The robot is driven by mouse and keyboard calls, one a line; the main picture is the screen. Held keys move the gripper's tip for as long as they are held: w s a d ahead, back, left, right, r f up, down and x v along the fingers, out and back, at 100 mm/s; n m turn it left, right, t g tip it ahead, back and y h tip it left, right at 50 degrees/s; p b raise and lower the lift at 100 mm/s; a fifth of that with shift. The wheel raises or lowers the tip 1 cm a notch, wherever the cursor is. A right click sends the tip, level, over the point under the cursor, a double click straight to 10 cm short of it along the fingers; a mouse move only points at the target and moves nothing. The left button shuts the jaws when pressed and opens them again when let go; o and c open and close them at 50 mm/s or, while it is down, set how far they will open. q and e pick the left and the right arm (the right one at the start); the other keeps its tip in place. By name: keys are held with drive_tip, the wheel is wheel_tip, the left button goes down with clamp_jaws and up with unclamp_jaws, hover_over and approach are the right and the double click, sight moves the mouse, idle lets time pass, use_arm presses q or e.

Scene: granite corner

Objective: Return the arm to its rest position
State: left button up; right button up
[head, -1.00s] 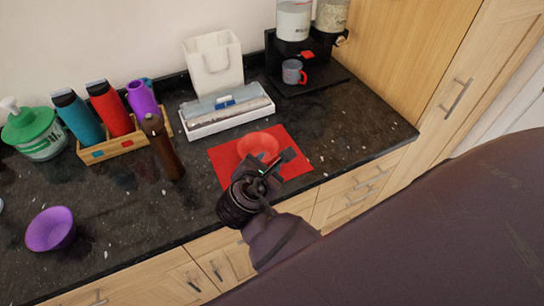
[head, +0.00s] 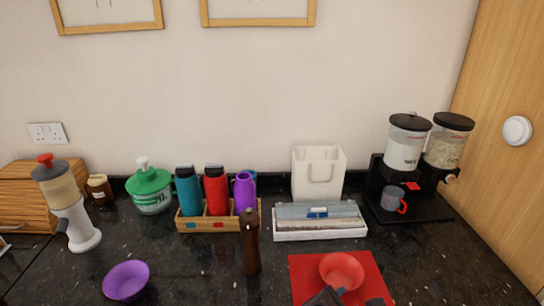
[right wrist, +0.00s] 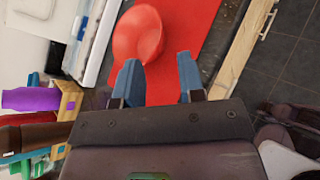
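My right gripper (right wrist: 159,82) is open in the right wrist view, with two blue fingertips apart and nothing between them. In the head view only dark tips of it (head: 325,297) show at the bottom edge, in front of the red bowl. The red bowl (head: 341,268) sits upright on the red mat (head: 306,272). In the right wrist view the bowl (right wrist: 138,35) lies beyond the fingers, apart from them, on the mat (right wrist: 188,25). My left gripper is in neither view.
A purple bowl (head: 126,281) and a brown pepper mill (head: 250,245) stand left of the mat. Counter right of the mat is clear.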

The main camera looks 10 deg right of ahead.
drive_tip(key=s+d+f+m+g+y, duration=0.25)
drive_tip(key=s+d+m+y, duration=0.2)
drive_tip(key=s+m, duration=0.5)
drive_tip(key=s+d+f+m+g+y, duration=0.25)
drive_tip(key=s+d+m+y, duration=0.35)
drive_tip(key=m, duration=0.6)
use_arm(q)
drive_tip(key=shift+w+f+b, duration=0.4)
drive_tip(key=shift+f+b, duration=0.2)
drive_tip(key=shift+b, duration=0.65)
use_arm(e)
drive_tip(key=w+f+t, duration=0.3)
drive_tip(key=f+t, duration=0.1)
drive_tip(key=f, duration=0.2)
drive_tip(key=w+a+f+n+t+h, duration=0.1)
drive_tip(key=w+f+t, duration=0.2)
drive_tip(key=f, duration=0.3)
drive_tip(key=shift+f+t, duration=0.3)
drive_tip(key=shift+t, duration=0.2)
